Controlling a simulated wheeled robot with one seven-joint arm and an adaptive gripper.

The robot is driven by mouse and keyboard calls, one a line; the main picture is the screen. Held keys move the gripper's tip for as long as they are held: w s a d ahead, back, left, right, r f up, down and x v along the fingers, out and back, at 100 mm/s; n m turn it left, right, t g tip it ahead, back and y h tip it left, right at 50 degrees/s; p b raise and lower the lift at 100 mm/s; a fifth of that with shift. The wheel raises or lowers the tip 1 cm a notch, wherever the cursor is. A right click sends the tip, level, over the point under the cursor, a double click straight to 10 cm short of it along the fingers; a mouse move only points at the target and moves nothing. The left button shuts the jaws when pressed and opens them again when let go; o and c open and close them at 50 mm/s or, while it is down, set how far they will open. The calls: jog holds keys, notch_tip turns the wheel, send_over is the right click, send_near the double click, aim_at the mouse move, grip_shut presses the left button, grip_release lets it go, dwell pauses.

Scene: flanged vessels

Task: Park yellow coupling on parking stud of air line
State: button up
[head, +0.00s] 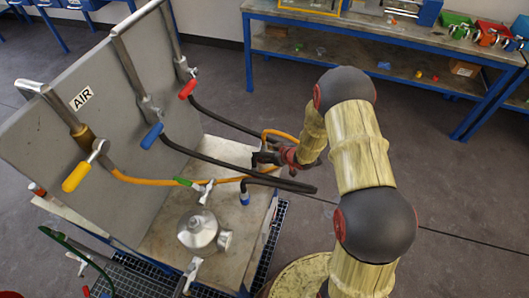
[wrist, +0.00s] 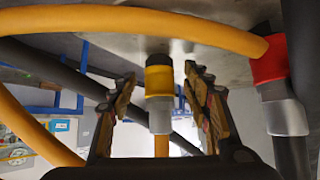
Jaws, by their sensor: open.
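The yellow coupling (wrist: 159,78), a yellow collar with a metal sleeve, stands between the two fingers of my gripper (wrist: 157,108) in the wrist view. The fingers are open, with gaps on both sides of it. An orange hose (wrist: 161,146) runs on below the sleeve. In the head view my gripper (head: 265,158) is at the back right edge of the bench, and the coupling cannot be made out there. The air line with its yellow-handled valve (head: 77,176) stands at the left, beside the AIR label.
A red coupling (wrist: 269,62) on a black hose is close to the right finger. The orange hose crosses in front at the top. In the head view, a blue coupling (head: 244,198), black hoses and a metal vessel (head: 198,230) are near my gripper.

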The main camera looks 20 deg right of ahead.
jog(key=v, duration=1.2)
jog(key=shift+d, duration=0.1)
